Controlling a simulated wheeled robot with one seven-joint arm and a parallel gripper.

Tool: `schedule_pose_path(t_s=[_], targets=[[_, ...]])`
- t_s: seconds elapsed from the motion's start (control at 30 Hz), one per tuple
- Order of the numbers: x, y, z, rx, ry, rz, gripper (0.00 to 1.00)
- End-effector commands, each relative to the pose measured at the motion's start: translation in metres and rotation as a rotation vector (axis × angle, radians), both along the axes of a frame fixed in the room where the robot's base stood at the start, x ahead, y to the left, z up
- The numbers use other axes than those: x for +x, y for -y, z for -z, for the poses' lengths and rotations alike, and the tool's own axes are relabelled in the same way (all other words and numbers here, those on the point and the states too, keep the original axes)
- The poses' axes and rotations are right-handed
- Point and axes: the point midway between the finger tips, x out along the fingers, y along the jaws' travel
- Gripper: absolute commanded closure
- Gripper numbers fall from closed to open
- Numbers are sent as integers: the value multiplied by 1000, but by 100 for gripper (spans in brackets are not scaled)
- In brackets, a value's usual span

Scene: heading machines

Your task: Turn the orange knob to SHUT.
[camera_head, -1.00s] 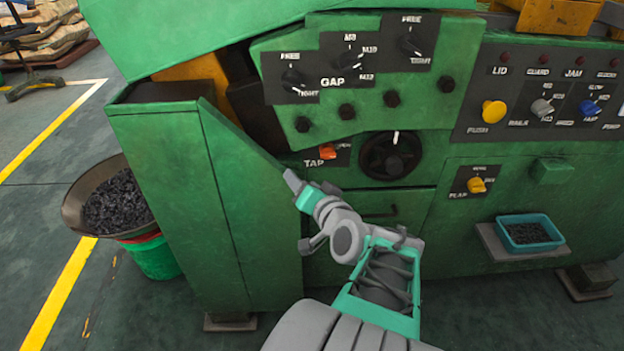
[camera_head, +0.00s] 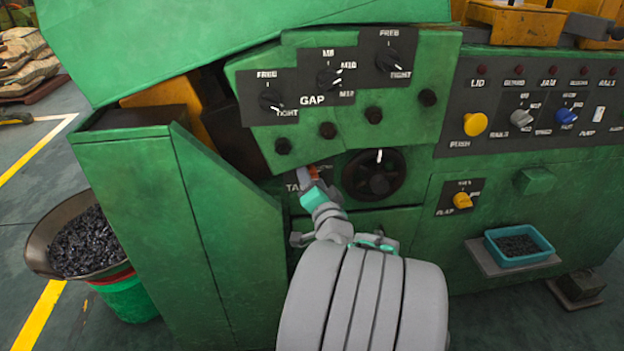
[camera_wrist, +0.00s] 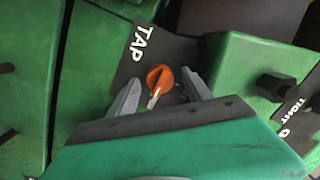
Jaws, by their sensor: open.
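The orange knob (camera_wrist: 159,77) sits on a dark plate marked TAP (camera_wrist: 133,68) on the green machine. In the wrist view it lies between the two open fingers of my gripper (camera_wrist: 160,98), with a gap on each side. The knob's pale pointer aims toward the bottom of that view. In the head view my gripper (camera_head: 312,180) is at the plate and covers most of the knob; only a bit of orange (camera_head: 313,172) shows. No SHUT lettering is readable, as the gripper hides part of the plate.
A black handwheel (camera_head: 378,176) is just right of my gripper. Black bolts (camera_head: 283,146) and the GAP panel (camera_head: 312,85) are above. A yellow FLAP knob (camera_head: 462,200) and a blue tray (camera_head: 518,244) are farther right. A bowl of dark parts (camera_head: 80,240) stands left.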

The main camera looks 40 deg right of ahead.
Motion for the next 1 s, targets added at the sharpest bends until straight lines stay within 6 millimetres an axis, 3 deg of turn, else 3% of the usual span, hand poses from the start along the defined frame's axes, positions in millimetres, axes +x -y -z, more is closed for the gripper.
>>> schedule_pose_path(t_s=[0.7,1.0], targets=[[0,0,0,0,-1,-1,98],[0,0,1,-14,-10,0,100]])
